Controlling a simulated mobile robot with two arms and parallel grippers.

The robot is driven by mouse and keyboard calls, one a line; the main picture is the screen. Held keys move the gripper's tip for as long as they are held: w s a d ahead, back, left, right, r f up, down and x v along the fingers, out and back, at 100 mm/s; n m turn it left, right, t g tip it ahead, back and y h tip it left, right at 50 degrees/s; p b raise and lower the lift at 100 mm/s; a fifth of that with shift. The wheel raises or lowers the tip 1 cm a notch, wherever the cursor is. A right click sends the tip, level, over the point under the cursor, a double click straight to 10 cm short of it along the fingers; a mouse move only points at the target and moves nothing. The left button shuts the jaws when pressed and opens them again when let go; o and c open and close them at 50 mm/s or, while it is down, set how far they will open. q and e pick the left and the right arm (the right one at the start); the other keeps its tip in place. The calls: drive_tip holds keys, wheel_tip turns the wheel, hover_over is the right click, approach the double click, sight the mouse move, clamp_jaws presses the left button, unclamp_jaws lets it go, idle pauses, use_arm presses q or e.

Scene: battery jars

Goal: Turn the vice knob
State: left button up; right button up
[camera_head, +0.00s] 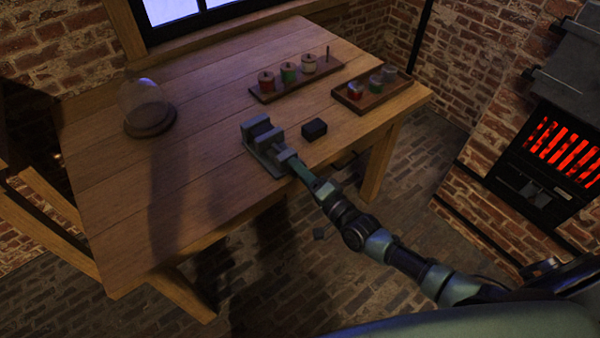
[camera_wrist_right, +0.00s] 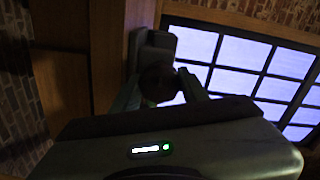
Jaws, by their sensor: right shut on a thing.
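A grey vice (camera_head: 264,142) stands near the front right edge of the wooden table (camera_head: 200,110). My right gripper (camera_head: 299,167) reaches in from the right, at the vice's front end. It is shut on the vice knob, a dark round shape (camera_wrist_right: 158,80) between its fingers in the right wrist view. In the head view the knob is hidden by the gripper. The grey vice body (camera_wrist_right: 152,45) shows behind the knob in the right wrist view. My left gripper is not in view.
A small black block (camera_head: 314,128) lies right of the vice. Behind it are a wooden rack (camera_head: 262,97) with coloured spools and a tray (camera_head: 345,103) with small jars. A glass dome (camera_head: 140,95) stands at left. A glowing stove (camera_head: 545,150) is at far right.

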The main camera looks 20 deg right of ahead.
drive_tip(key=shift+f+m+b, duration=0.15)
drive_tip(key=shift+m+b, duration=0.2)
drive_tip(key=shift+m, duration=0.65)
drive_tip(key=o, duration=1.4)
drive_tip(key=shift+s, duration=0.1)
drive_tip(key=v, duration=0.7)
drive_tip(key=shift+s+d, duration=0.15)
drive_tip(key=shift+s, duration=0.2)
